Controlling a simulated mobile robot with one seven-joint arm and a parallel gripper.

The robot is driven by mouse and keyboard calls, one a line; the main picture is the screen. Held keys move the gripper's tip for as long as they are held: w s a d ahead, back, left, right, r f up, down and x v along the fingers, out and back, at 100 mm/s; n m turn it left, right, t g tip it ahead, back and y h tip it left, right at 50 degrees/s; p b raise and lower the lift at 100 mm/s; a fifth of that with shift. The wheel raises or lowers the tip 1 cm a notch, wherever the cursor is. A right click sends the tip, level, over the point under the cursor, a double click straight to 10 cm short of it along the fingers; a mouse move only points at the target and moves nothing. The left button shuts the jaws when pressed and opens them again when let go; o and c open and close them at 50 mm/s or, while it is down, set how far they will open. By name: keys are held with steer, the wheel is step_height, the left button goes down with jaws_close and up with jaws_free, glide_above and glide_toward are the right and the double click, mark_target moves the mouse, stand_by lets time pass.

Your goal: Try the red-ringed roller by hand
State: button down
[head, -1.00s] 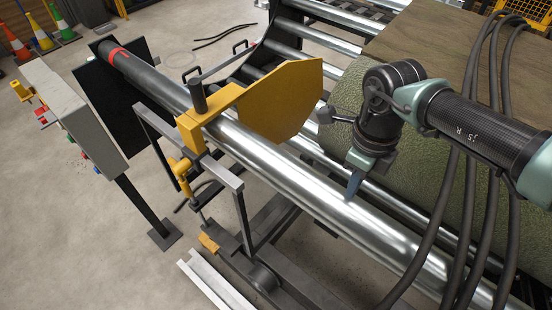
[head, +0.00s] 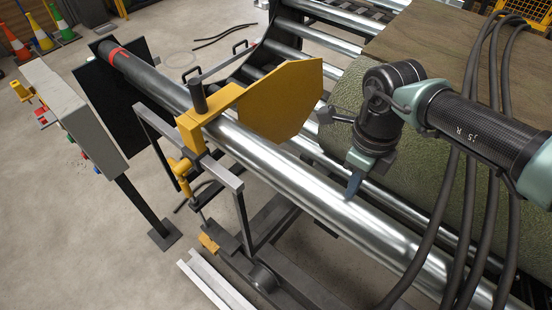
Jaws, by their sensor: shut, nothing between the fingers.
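The red-ringed roller (head: 262,163) is a long shiny metal roller running from the upper left to the lower right. Its far left end is dark, with a red ring (head: 117,52) around it. A yellow bracket and guard plate (head: 280,103) cover part of it. My gripper (head: 350,197) is shut and empty, pointing down at the roller's right half. Its tip overlaps the roller in the picture; I cannot tell whether it touches. The roller's lower right end is partly hidden behind dark hoses.
A large green turf roll (head: 350,100) lies behind my gripper. Dark hoses (head: 462,200) hang across the right side. A grey control box (head: 75,110) stands on a post at left. Traffic cones (head: 40,35) stand at the upper left. Open concrete floor lies at lower left.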

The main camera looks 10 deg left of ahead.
mark_target(338, 215)
steer(key=shift+f+b, duration=0.65)
steer(key=shift+f, duration=0.2)
stand_by(0.3)
steer(key=shift+s, duration=0.1)
steer(key=shift+s+a+f, duration=0.25)
steer(key=shift+s+a, duration=0.2)
steer(key=shift+s, duration=0.25)
steer(key=shift+s+a+f, duration=0.2)
steer(key=shift+s+a, duration=0.25)
steer(key=shift+s, duration=0.25)
steer(key=shift+r, duration=0.1)
steer(key=shift+w+r+p, duration=0.15)
steer(key=shift+r+p, duration=0.8)
steer(key=shift+r, duration=0.8)
steer(key=shift+w+r, duration=0.1)
steer(key=shift+r, duration=0.05)
steer(key=shift+d, duration=0.1)
